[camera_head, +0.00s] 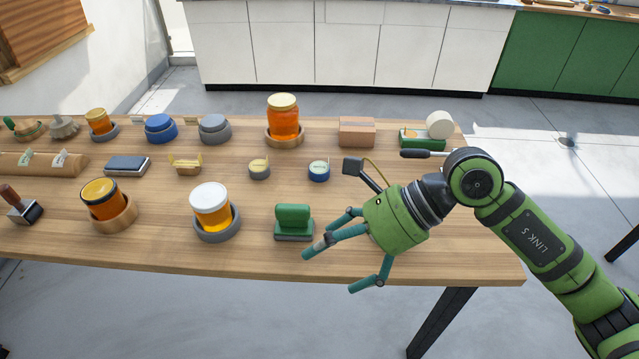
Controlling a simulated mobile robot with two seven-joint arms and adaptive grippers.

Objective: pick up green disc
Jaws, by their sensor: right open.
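I cannot single out a plainly green disc. Two small round tins stand mid-table: a grey one with a yellowish top (259,168) and a blue one with a pale top (319,170). A rounded green block on a grey base (293,220) stands near the front edge. My right gripper (332,268) is open and empty, its fingers spread and pointing left over the front edge of the table, just right of the green block. It appears apart from the block. The two tins are behind it. My left gripper is out of view.
The wooden table (440,245) holds several honey jars, including a white-lidded jar (210,207) and a tall jar (284,118). A cardboard box (356,132) and a green tape holder (422,137) stand at the back right. The table's right front is clear.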

